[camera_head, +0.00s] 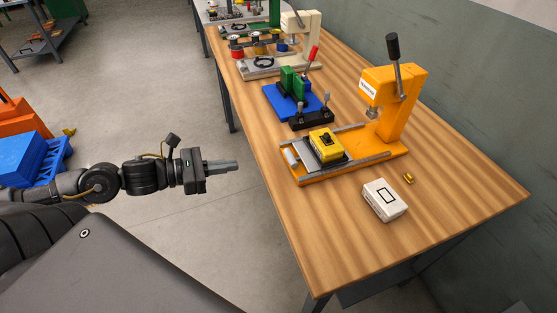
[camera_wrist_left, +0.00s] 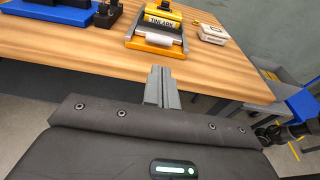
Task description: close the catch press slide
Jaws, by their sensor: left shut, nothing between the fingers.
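The orange catch press (camera_head: 395,95) stands on the wooden bench, with a black-knobbed lever at its top. Its slide (camera_head: 329,160) is a dark plate on rails, out in front of the press column toward the bench's left edge. A yellow piece (camera_head: 326,143) sits on the slide. The wrist view shows the slide's pale front bar (camera_wrist_left: 158,41) facing me. My left gripper (camera_head: 234,165) is shut and empty, off the bench's left edge and apart from the slide. Its fingers also show in the left wrist view (camera_wrist_left: 161,84). My right gripper is not in view.
A white box (camera_head: 385,200) and a small brass piece (camera_head: 409,178) lie near the press. A blue and green fixture (camera_head: 290,98) and a cream press (camera_head: 300,40) stand farther back. The wooden bench top (camera_head: 310,225) is clear at its near left.

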